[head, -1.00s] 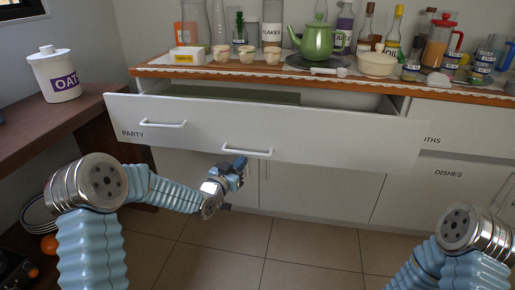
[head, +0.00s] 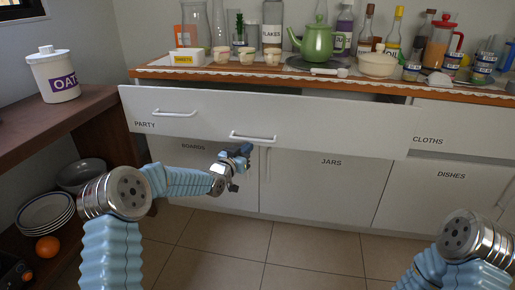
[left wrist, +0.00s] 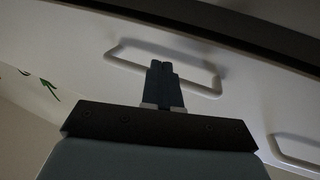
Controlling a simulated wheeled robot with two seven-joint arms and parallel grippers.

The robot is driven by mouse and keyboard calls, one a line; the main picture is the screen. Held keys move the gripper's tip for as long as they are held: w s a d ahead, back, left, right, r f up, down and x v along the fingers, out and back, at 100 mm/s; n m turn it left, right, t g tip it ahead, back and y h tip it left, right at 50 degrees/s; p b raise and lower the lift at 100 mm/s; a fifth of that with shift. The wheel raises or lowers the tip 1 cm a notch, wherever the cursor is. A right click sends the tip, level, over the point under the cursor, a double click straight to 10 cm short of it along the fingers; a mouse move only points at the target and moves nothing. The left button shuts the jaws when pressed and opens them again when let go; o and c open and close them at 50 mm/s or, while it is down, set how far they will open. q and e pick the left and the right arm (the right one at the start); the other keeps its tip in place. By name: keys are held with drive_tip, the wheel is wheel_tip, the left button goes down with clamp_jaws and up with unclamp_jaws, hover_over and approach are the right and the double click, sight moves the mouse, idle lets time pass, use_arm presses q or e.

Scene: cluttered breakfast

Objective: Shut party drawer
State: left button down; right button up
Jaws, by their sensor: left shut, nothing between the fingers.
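The PARTY drawer (head: 205,128) is a wide white drawer front under the counter, with two bar handles, standing out a little from the cabinet with a narrow dark gap above it. My left gripper (head: 240,152) is just below and in front of the drawer's right handle (head: 253,137). In the left wrist view the shut fingers (left wrist: 163,72) overlap a white handle (left wrist: 130,62) in the picture, with nothing between them; I cannot tell whether they touch it. My right arm (head: 465,240) shows at the lower right, but its gripper is out of view.
The counter (head: 430,87) above holds a green teapot (head: 317,40), bottles, jars and small cups. A wooden side shelf (head: 90,105) with an oats canister (head: 53,75) stands left. Plates (head: 45,213) and an orange (head: 47,246) sit below it. The tiled floor ahead is clear.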

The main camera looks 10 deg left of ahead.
use_arm(q)
drive_tip(key=shift+w+d+p, duration=0.1)
drive_tip(key=shift+w+p, duration=0.3)
drive_tip(key=shift+w, duration=2.95)
